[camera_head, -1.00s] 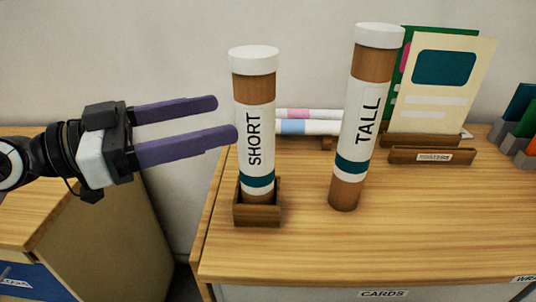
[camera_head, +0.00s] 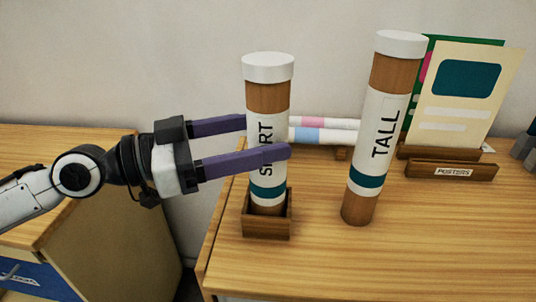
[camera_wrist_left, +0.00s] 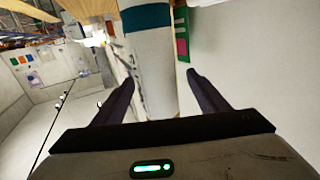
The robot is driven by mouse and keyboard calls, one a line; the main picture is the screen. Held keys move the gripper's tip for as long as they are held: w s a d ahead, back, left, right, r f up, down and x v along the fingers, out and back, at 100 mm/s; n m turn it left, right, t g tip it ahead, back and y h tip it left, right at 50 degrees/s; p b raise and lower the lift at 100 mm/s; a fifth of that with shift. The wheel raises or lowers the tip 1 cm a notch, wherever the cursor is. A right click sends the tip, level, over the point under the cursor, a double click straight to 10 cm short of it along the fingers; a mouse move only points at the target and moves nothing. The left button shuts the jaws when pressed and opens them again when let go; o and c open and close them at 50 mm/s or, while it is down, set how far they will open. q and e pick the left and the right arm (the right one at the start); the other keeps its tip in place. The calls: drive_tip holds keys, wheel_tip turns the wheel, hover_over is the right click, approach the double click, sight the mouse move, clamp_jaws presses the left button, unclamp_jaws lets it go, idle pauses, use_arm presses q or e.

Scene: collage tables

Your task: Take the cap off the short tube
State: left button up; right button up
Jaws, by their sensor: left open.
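The short tube (camera_head: 268,97) is brown with a white label and stands upright in a small wooden holder (camera_head: 267,226). Its white cap (camera_head: 268,67) is on top. My left gripper (camera_head: 268,138) is open, its purple fingers on either side of the tube's label, well below the cap. The near finger crosses in front of the lettering and the far finger passes behind the tube. In the left wrist view the tube (camera_wrist_left: 150,60) lies between the two spread fingers; whether either touches it I cannot tell. My right gripper is not in view.
The tall tube (camera_head: 377,135), with a white cap, stands slightly tilted in the picture to the right. Rolled papers (camera_head: 325,131) lie behind. A poster stand (camera_head: 450,169) holds cards at the back right. The front of the wooden table (camera_head: 330,260) is clear.

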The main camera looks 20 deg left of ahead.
sight(281, 129)
use_arm(q)
drive_tip(key=shift+r+p+x, duration=0.15)
drive_tip(key=shift+p+x, duration=0.8)
drive_tip(key=shift+p, duration=0.3)
drive_tip(key=shift+r+p+x, duration=0.15)
drive_tip(key=shift+p+x, duration=0.8)
drive_tip(key=shift+p, duration=0.3)
drive_tip(key=shift+w+d+f, duration=0.15)
drive_tip(key=shift+w+d, duration=0.05)
drive_tip(key=shift+d, duration=0.15)
drive_tip(key=shift+w+d+f, duration=0.2)
drive_tip(key=shift+d, duration=0.2)
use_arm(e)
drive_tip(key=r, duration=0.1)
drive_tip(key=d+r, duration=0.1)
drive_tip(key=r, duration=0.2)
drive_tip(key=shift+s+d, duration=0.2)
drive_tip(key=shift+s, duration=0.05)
use_arm(q)
drive_tip(key=shift+c, duration=0.4)
drive_tip(key=c, duration=1.5)
